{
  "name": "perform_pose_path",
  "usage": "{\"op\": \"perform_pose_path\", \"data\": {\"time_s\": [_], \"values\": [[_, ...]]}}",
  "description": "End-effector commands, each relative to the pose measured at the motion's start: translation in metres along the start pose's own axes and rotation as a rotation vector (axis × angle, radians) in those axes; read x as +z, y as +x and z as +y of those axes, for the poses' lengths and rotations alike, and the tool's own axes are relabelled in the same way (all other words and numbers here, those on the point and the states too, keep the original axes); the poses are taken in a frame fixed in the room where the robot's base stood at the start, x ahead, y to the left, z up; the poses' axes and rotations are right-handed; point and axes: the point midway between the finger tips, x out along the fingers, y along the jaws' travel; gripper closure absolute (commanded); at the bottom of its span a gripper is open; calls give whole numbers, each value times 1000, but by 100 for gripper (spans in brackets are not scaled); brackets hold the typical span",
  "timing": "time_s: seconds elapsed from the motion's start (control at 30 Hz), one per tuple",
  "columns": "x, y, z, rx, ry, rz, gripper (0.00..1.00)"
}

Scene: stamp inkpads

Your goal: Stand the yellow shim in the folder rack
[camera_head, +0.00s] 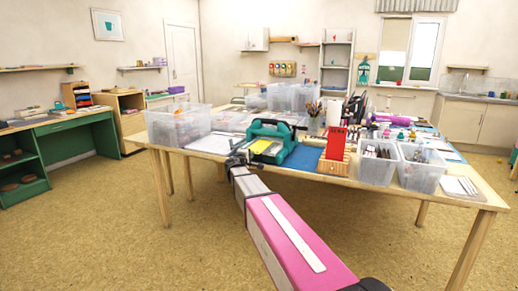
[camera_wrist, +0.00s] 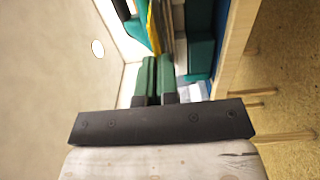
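A flat yellow piece (camera_head: 261,147), which looks like the yellow shim, lies at the near side of a teal machine-like thing (camera_head: 287,150) on the table. In the wrist view a thin yellow edge (camera_wrist: 154,32) shows just past my fingertips. My gripper (camera_head: 241,156) is at the table's near edge, beside the yellow piece. Its two green fingers (camera_wrist: 157,62) are close together with a narrow gap; whether they touch the yellow edge is unclear. A slotted wooden block (camera_head: 333,167) with a red upright piece (camera_head: 336,143) stands right of the teal thing; it may be the folder rack.
Clear bins stand at the left (camera_head: 178,127) and right (camera_head: 378,164) of the wooden table (camera_head: 400,191). A blue mat (camera_head: 303,158) lies between the teal thing and the wooden block. Pens, bottles and other bins crowd the table's back.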

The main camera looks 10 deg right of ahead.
Motion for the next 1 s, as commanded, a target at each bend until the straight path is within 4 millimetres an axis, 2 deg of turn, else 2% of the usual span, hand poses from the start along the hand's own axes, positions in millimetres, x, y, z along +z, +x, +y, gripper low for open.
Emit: {"op": "perform_pose_path", "data": {"time_s": [0.5, 0.83, 1.0], "values": [[0, -12, 21, 0, 0, 0, 100], [0, -12, 22, 0, 0, 0, 100], [0, -17, 29, 0, 2, 0, 100]]}}
